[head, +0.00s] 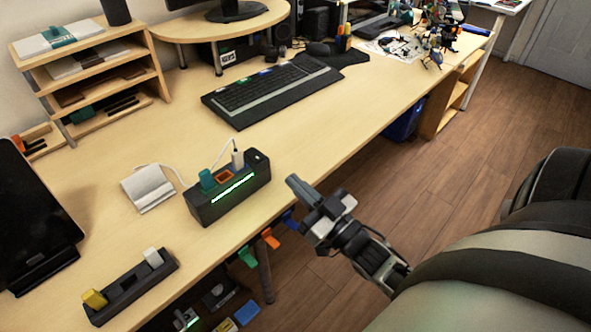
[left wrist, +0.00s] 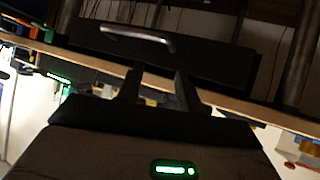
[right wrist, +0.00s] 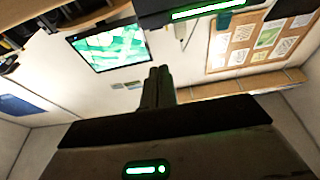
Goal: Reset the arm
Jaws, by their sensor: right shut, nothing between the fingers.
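My right gripper (head: 297,188) hangs at the front edge of the desk (head: 330,130), just right of a black box (head: 213,210) with a lit green strip. It appears apart from the box. In the right wrist view its two fingers (right wrist: 158,85) are together with nothing between them. The black box also shows at the top of that view (right wrist: 205,20). My left gripper is outside the head view. In the left wrist view its fingers (left wrist: 156,88) stand apart, with nothing visible held between them.
A white block (head: 148,188) is cabled to the black box, which carries teal, orange and white plugs. A black strip (head: 130,287) with yellow and white plugs lies front left. A keyboard (head: 270,92), a shelf unit (head: 90,70) and a dark tablet (head: 35,225) occupy the desk. Floor right is open.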

